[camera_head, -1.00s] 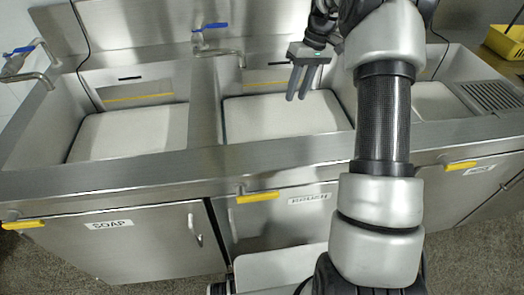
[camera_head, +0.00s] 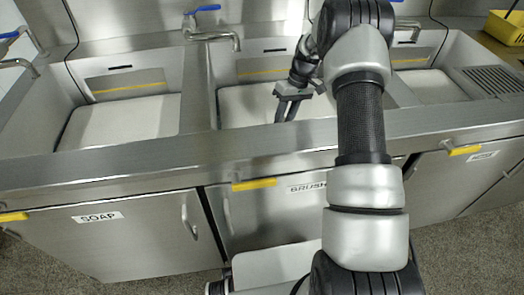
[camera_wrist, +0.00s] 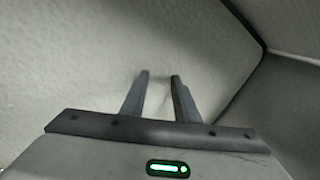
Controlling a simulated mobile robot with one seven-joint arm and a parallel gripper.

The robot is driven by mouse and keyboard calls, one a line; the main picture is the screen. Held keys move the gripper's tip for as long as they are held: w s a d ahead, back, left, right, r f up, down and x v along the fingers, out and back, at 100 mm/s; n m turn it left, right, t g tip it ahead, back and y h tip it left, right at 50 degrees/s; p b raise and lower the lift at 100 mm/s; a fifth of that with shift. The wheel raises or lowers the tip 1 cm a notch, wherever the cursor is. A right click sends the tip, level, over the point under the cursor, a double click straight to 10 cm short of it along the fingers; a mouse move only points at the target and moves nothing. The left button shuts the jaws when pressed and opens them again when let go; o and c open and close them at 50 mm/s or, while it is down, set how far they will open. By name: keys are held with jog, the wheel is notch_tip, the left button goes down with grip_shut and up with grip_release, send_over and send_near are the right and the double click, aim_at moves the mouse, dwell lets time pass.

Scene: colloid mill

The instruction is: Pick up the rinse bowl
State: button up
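No bowl that I can identify shows in either view. My gripper (camera_head: 285,117) is over the middle sink basin (camera_head: 247,100), near its front rim, with its fingers pointing down. The wrist view shows the two fingers (camera_wrist: 159,77) apart, with nothing between them. Under them is a pale, speckled surface, which looks like the basin floor (camera_wrist: 70,60). My arm covers the right part of the middle basin and part of the basin to its right.
The soap basin (camera_head: 118,120) is at left, and another basin (camera_head: 432,86) is at right. A yellow container (camera_head: 506,27) stands at the far right. Taps (camera_head: 212,36) reach over the sinks. The steel front rim (camera_head: 120,150) runs before them, with yellow handles (camera_head: 254,184) below.

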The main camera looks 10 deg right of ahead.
jog(key=b+x, duration=0.1)
jog(key=x, duration=0.1)
jog(key=s+x, duration=0.1)
jog(key=x, duration=0.2)
jog(key=shift+d+f+b, duration=0.1)
jog(key=shift+d+b, duration=0.1)
jog(key=shift+b, duration=0.15)
grip_shut()
